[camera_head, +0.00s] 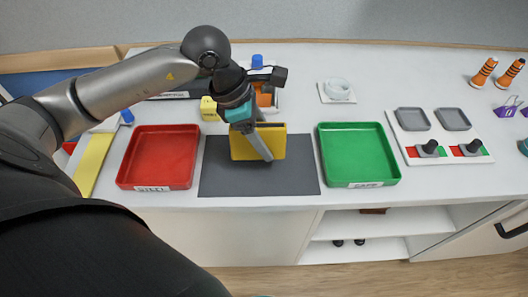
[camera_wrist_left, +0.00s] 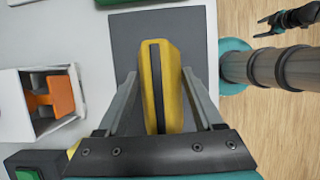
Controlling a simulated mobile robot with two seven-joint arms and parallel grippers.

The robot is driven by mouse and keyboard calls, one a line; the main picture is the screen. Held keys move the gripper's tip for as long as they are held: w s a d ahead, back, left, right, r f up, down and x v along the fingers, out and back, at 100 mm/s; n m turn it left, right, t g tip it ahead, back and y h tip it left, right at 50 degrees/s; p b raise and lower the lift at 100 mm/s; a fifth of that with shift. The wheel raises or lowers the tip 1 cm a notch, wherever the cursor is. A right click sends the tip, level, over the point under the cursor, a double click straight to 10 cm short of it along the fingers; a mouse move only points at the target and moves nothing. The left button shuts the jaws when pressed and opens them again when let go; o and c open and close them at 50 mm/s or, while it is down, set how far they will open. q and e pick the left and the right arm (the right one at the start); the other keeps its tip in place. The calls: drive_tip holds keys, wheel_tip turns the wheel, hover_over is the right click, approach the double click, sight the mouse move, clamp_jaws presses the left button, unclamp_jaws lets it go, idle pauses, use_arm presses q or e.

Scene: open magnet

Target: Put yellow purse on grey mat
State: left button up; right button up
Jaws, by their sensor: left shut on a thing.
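The yellow purse (camera_head: 272,142) is boxy with a dark slot along its top. It is upright over the back middle of the grey mat (camera_head: 225,182), and I cannot tell whether its base touches the mat. My left gripper (camera_head: 264,154) is shut on the purse, reaching down from above. In the left wrist view the purse (camera_wrist_left: 171,85) sits between the two fingers, with the grey mat (camera_wrist_left: 126,42) beneath. The fingers hide part of the purse in the head view. A dark gripper-like shape (camera_wrist_left: 288,18) shows at the wrist view's upper right, its jaws unclear.
A red tray (camera_head: 160,158) stands left of the mat and a green tray (camera_head: 358,154) stands right of it. A white box with an orange part (camera_wrist_left: 52,100) and a yellow block (camera_head: 209,108) are behind. The table's front edge is close to the mat.

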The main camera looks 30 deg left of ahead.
sight(264, 163)
use_arm(q)
drive_tip(key=shift+f+b, duration=0.3)
drive_tip(key=shift+f, duration=2.15)
drive_tip(key=shift+f, duration=0.1)
drive_tip(key=o, duration=1.5)
drive_tip(key=v, duration=1.2)
drive_tip(key=shift+s+p, duration=0.1)
drive_tip(key=shift+p, duration=0.3)
